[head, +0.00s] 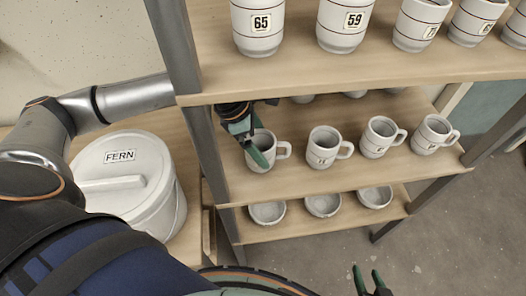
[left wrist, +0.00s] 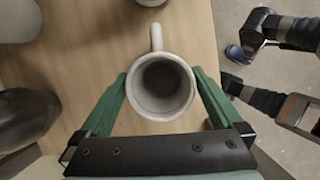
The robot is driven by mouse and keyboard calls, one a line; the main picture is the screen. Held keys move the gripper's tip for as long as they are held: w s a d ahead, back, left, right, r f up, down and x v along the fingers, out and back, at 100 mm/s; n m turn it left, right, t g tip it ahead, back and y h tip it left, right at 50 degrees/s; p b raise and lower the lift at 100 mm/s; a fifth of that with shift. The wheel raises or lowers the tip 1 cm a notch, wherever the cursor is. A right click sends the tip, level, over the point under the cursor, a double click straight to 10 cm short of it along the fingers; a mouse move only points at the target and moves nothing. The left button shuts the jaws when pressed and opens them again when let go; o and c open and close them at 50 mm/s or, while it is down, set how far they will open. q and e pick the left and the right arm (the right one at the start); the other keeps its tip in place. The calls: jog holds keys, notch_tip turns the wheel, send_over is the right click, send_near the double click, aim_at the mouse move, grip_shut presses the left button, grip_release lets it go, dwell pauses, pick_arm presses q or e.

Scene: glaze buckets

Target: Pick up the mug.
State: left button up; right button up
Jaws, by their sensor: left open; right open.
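Several white mugs stand in a row on the middle shelf. The leftmost mug (head: 263,155) is upright, its handle pointing right in the head view. My left gripper (head: 256,150) is at this mug, with a green finger in front of its left part. In the left wrist view the open fingers (left wrist: 160,78) lie on both sides of the mug (left wrist: 158,108), whose handle points away from the palm. A narrow gap or light contact at the fingers cannot be told. My right gripper (head: 367,275) is open and empty, low in front of the shelves.
The upper shelf (head: 300,75) with numbered cups is close above my left gripper. A shelf post (head: 205,140) stands just left of it. Other mugs (head: 325,148) stand to the right. Bowls (head: 322,205) sit below. A lidded FERN bucket (head: 150,205) is at left.

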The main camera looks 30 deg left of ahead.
pick_arm(q)
jog(key=x, duration=0.5)
jog(key=shift+r, duration=0.1)
jog(key=c, duration=1.4)
jog(key=shift+c, duration=0.2)
